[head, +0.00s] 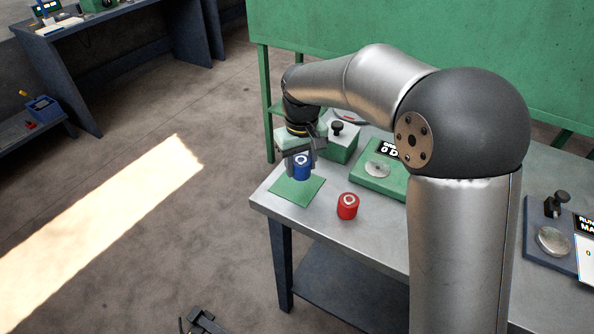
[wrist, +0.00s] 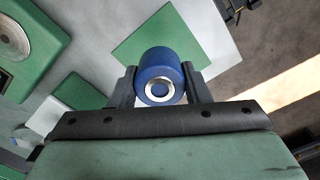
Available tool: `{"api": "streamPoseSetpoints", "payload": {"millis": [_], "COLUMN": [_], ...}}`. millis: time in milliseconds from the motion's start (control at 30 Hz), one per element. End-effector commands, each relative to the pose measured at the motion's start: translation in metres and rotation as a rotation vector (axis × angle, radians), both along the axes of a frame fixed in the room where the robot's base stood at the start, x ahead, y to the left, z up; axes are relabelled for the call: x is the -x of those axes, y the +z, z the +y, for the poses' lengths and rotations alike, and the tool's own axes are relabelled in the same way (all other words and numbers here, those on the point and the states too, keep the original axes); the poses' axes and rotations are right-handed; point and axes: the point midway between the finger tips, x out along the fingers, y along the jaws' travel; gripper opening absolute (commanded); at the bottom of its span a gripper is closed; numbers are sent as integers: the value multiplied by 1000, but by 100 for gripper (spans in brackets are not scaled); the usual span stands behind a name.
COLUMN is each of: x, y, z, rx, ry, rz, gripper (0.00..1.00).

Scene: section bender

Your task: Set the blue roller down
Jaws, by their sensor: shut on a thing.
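The blue roller (head: 302,166) is a short blue cylinder with a pale metal ring around its bore. It also shows in the wrist view (wrist: 160,72), between the two dark fingers. My gripper (head: 300,168) is shut on it, above or at the green mat (head: 298,194) at the left corner of the metal table. I cannot tell whether the roller touches the mat.
A red roller (head: 347,206) stands on the table (head: 300,222) to the right of the mat. A green block with a black knob (head: 342,145) and a green plate with a metal disc (head: 378,170) stand behind. The table's left edge is close to the mat.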

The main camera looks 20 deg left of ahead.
Motion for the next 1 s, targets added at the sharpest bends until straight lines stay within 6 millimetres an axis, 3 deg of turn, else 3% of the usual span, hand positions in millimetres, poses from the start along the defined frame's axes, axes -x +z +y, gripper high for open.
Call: {"api": "streamPoseSetpoints", "payload": {"millis": [267,467,833,867,900,933,1000], "x": [-9,-9,-9,-9,-9,-9,-9], "y": [-17,-45,-50,-51,-50,-50,-50], "z": [12,11,11,11,11,11,11], "rx": [0,1,-1,0,0,0,0], "ry": [1,0,0,0,0,0,0], "rz": [0,-1,-2,-1,-1,-1,-1], "gripper": [11,11,11,45,56,64,64]}}
